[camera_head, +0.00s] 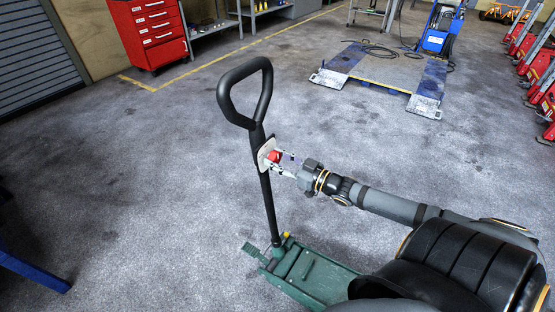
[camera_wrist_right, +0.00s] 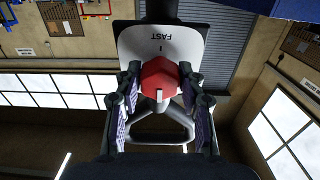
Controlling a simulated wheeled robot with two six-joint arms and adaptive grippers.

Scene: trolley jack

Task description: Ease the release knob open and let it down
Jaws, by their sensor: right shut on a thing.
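The green trolley jack (camera_head: 312,274) stands on the floor, with its black handle (camera_head: 268,205) upright and a loop grip at the top. A white plate is fixed on the handle, with the red release knob (camera_head: 274,156) on it. In the right wrist view the red knob (camera_wrist_right: 160,78) is six-sided with a pale pointer mark, and the white plate (camera_wrist_right: 190,42) reads "FAST". My right gripper (camera_head: 283,159) reaches in from the right and is shut on the knob, a finger on each side. My left gripper is out of view.
A red tool cabinet (camera_head: 152,32) stands at the back left. A blue and grey lift platform (camera_head: 385,72) lies on the floor at the back right. Several red jacks line the right edge.

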